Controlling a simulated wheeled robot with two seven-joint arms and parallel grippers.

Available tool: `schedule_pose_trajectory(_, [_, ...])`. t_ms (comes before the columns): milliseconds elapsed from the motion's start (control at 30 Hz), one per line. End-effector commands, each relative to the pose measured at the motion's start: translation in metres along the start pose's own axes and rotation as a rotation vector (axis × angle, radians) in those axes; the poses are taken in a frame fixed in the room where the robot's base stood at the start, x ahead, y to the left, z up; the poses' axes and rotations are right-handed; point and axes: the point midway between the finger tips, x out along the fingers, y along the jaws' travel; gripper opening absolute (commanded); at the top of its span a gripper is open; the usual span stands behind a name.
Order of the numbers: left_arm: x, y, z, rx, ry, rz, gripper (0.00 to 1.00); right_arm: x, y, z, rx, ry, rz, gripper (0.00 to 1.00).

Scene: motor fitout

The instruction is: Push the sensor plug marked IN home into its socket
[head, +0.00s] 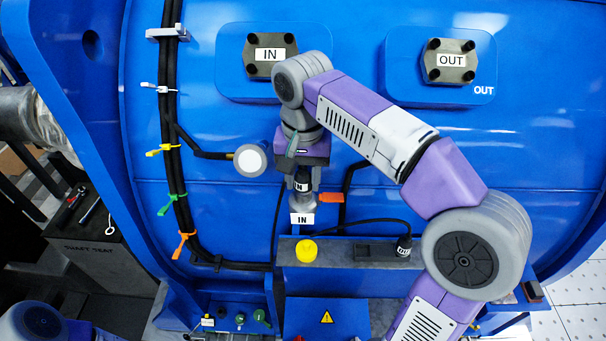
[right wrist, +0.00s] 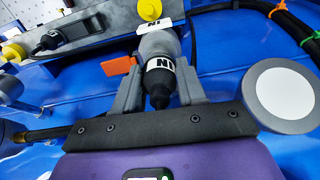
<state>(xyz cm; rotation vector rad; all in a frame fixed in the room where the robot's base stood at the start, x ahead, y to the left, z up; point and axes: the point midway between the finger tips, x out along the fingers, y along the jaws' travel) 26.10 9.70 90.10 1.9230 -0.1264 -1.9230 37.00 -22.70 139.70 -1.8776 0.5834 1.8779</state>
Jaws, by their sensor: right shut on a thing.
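My right gripper (head: 302,187) points down in front of the blue motor housing and is shut on the sensor plug marked IN. The plug (right wrist: 160,82) is black with a white IN label, and its body sits between the two grey fingers in the right wrist view. The grey socket (head: 302,204) is directly below the plug, with a white IN tag (head: 302,219). In the right wrist view the plug lines up with the grey socket (right wrist: 157,45) and its front end meets it. I cannot tell how deep it sits. My left gripper is not in view.
A grey ledge (head: 340,279) below carries a yellow cap (head: 306,251) and another black plug (head: 403,247) on a cable. A round white-faced part (head: 250,160) stands left of the gripper. Black cables (head: 173,130) with coloured ties run down the left. An orange tag (head: 331,197) is close by.

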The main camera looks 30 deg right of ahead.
Motion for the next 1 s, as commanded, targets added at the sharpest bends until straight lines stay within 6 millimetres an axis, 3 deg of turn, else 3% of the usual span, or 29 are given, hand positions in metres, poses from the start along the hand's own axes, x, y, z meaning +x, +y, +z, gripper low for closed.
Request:
schedule_pose_trajectory(100, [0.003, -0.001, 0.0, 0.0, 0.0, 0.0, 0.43, 0.004, 0.0, 0.0, 0.0, 0.0, 0.0, 0.09])
schedule_pose_trajectory(133, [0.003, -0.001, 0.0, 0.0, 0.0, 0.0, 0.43, 0.004, 0.0, 0.0, 0.0, 0.0, 0.0, 0.42])
schedule_pose_trajectory(333, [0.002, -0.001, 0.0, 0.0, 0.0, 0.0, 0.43, 0.003, 0.0, 0.0, 0.0, 0.0, 0.0, 0.7])
schedule_pose_trajectory(667, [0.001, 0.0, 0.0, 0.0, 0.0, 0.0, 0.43, -0.002, 0.0, 0.0, 0.0, 0.001, -0.001, 0.7])
schedule_pose_trajectory(1000, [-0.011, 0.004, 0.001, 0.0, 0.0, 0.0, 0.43, -0.054, -0.001, 0.0, -0.001, 0.002, -0.002, 0.7])
